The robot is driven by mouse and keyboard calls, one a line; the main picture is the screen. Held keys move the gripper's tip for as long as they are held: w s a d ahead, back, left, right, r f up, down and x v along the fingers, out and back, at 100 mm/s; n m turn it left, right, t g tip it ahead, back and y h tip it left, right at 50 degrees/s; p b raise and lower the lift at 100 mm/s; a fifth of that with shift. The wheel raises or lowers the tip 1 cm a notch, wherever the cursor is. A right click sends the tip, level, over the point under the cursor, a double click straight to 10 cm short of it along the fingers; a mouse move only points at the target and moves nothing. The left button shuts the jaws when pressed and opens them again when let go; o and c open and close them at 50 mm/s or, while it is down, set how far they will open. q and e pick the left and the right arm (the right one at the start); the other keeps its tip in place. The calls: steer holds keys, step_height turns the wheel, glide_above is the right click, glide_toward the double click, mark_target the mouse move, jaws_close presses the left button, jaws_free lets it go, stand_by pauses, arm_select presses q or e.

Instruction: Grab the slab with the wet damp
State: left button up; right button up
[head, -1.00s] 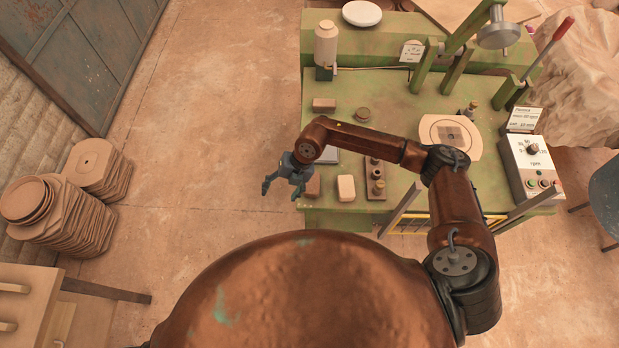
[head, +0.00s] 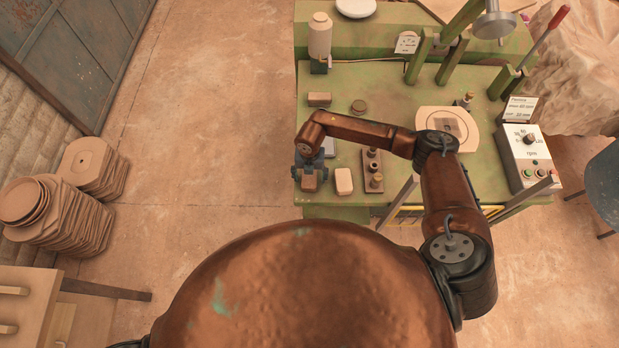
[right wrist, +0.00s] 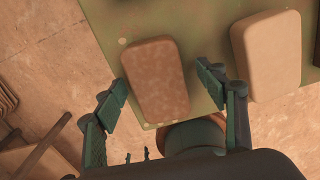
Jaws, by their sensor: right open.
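A darker reddish-brown, mottled slab (head: 309,184) lies at the front left corner of the green bench, and it also shows in the right wrist view (right wrist: 156,85). A paler, dry-looking slab (head: 344,182) lies just right of it, also at the right of the wrist view (right wrist: 267,55). My right gripper (head: 309,176) is open above the darker slab. In the wrist view its fingers (right wrist: 163,82) stand on either side of that slab, with a gap showing on both sides. My left gripper is not in view.
Another brown block (head: 319,99) and a small round disc (head: 358,106) lie farther back. A brown holder with knobs (head: 372,172) stands right of the pale slab. The green bench (head: 400,100) carries a press frame and control box (head: 528,155). Stacked plates (head: 60,215) stand on the floor at left.

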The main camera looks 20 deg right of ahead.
steer(key=shift+c, duration=0.6)
steer(key=c, duration=1.5)
steer(key=shift+c, duration=0.2)
